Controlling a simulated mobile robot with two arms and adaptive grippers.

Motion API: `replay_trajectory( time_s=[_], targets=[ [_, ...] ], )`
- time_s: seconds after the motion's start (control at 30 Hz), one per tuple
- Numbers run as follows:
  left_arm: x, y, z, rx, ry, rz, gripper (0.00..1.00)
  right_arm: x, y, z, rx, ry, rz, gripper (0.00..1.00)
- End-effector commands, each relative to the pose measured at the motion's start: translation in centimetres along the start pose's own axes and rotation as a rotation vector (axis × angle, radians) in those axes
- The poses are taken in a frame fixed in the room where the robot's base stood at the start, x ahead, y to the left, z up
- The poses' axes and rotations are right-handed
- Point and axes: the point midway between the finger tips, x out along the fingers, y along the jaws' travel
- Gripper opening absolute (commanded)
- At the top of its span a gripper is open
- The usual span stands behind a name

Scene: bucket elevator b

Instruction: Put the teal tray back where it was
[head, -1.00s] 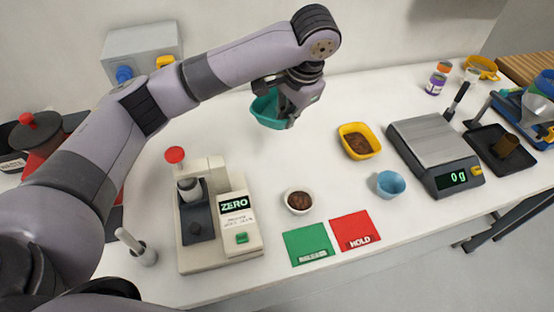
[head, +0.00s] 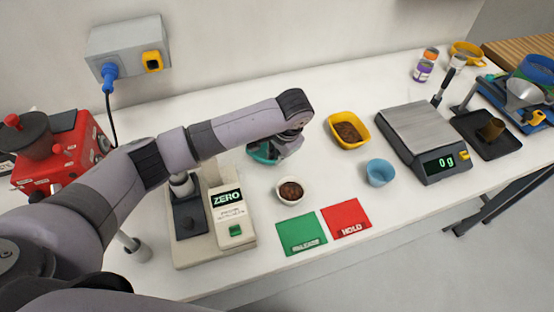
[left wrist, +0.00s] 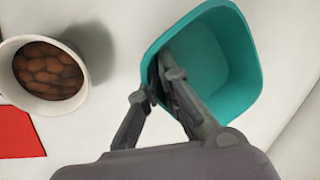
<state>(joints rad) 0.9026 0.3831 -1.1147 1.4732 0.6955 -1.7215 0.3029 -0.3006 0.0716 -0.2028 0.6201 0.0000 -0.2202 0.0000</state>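The teal tray (head: 260,155) is near the middle of the table in the head view, partly hidden by my left gripper (head: 283,155). In the left wrist view the tray (left wrist: 232,60) looks empty. My left gripper (left wrist: 155,85) has one finger inside the tray and one outside, with the near wall between them. It looks shut on that wall. I cannot tell whether the tray's bottom touches the table. My right gripper is not in view.
A white bowl of brown pieces (head: 290,181) sits close by, in front of the tray. A zeroing device (head: 238,240) is to the left. A yellow tray (head: 335,120), blue cup (head: 380,173) and scale (head: 415,125) are to the right. Green (head: 300,233) and red (head: 345,217) mats lie in front.

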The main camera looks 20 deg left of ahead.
Motion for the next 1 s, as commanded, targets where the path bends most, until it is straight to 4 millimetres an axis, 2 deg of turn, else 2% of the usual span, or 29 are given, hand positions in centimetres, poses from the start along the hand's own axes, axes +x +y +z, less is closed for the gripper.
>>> replay_trajectory(
  time_s=[0.1,0.2,0.57,0.6,0.87,1.0],
  targets=[
    [1.6,0.5,0.0,0.000,-0.002,0.001,0.00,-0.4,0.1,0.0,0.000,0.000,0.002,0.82],
    [2.4,0.7,0.0,0.000,0.000,0.001,0.00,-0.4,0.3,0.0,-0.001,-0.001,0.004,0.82],
    [2.8,0.8,0.0,0.000,0.000,0.001,0.00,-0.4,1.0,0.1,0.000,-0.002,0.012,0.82],
    [2.7,0.8,0.0,0.000,0.000,0.001,0.08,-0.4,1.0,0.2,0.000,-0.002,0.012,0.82],
    [2.7,0.8,0.0,0.000,0.000,0.001,0.25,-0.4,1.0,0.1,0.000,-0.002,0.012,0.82],
    [2.7,0.8,0.0,0.000,0.000,0.001,0.25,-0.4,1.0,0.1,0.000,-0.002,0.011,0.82]
  ],
)
